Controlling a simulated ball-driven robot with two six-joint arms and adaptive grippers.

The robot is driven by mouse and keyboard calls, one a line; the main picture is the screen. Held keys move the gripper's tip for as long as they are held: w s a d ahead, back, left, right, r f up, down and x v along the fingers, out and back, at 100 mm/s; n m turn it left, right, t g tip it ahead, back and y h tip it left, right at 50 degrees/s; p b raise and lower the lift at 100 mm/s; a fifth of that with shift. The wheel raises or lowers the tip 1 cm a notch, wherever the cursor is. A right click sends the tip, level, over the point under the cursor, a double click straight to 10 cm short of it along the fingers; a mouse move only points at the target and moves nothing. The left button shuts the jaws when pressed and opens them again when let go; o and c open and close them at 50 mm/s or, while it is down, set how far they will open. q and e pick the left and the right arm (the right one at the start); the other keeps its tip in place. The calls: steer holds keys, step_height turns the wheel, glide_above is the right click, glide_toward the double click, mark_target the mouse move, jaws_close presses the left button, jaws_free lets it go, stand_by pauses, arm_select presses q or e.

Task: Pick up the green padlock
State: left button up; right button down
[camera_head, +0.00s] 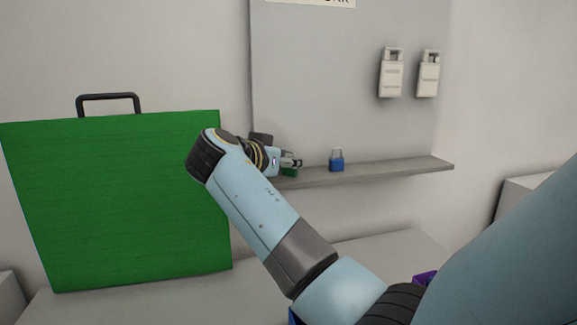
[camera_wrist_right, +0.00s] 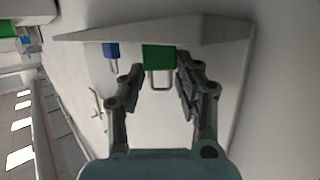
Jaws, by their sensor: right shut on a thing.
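The green padlock (camera_head: 289,172) is at the left end of the grey shelf, partly hidden by my right gripper (camera_head: 291,162) in the head view. In the right wrist view the padlock (camera_wrist_right: 158,57) lies between the two fingertips of my right gripper (camera_wrist_right: 160,65), its shackle pointing toward the palm. The right gripper is shut on it. The padlock's body appears at the shelf surface; I cannot tell whether it still touches it. My left gripper is not in view.
A blue padlock (camera_head: 337,161) stands on the shelf (camera_head: 400,172) to the right; it also shows in the wrist view (camera_wrist_right: 111,51). Two white padlock-shaped tags (camera_head: 391,76) (camera_head: 428,75) hang on the grey board (camera_head: 310,70). A large green panel with a black handle (camera_head: 120,200) stands at left.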

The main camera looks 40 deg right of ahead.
steer(key=shift+r, duration=0.35)
step_height(320, 180, up, 4)
steer(key=shift+f+b, duration=0.15)
steer(key=shift+b, duration=0.6)
steer(key=s+d+r+b, duration=0.1)
steer(key=s+d+r, duration=0.2)
steer(key=s+r, duration=0.3)
steer(key=s, duration=0.5)
steer(key=shift+s+r+b, duration=0.15)
steer(key=shift+r+b, duration=0.15)
